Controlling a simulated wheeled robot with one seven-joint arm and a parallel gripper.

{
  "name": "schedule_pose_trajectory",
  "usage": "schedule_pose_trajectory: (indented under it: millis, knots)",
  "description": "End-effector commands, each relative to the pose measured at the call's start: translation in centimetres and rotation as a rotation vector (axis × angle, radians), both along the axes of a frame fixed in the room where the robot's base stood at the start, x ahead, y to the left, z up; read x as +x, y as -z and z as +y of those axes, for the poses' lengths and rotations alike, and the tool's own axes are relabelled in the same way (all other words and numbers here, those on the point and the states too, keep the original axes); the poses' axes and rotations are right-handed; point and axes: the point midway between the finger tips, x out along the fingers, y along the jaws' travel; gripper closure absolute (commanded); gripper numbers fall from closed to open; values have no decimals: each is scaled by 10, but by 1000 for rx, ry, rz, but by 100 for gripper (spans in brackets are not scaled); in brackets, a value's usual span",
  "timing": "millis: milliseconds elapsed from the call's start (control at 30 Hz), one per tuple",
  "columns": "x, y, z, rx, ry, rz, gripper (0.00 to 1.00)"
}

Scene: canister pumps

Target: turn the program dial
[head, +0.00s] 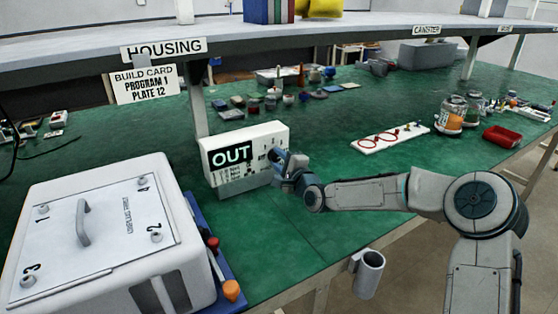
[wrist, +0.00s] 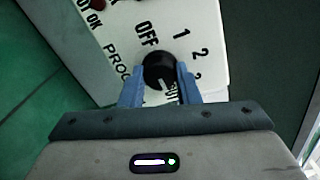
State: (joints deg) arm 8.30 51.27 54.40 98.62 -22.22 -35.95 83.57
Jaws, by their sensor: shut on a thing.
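The program dial (wrist: 159,66) is a round black knob on a white panel (wrist: 112,48), seen in the wrist view. Labels OFF, 1, 2 and a partly hidden 3 sit around it, with PROG… beside it. A pale mark on the knob points down in the picture, toward partly covered lettering. My gripper (wrist: 160,76) is shut on the dial, one blue finger on each side. In the head view, my gripper (head: 278,163) is at the right part of the white tester box (head: 240,168), which shows a black OUT sign (head: 231,153); it hides the dial there.
A build card (head: 144,84) reads PROGRAM 1, PLATE 12. A large white housing (head: 110,235) stands at front left, with a screwdriver (head: 231,290) beside it. Small parts lie behind the tester. A white board with red rings (head: 390,138) lies right of it.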

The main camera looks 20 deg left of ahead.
Motion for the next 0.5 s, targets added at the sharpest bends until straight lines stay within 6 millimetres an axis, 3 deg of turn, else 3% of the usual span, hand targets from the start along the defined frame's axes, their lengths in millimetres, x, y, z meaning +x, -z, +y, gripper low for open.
schedule_pose_trajectory:
  millis: [500]
  knots:
    - [-1, 2, 1, 34, -2, 45, 93]
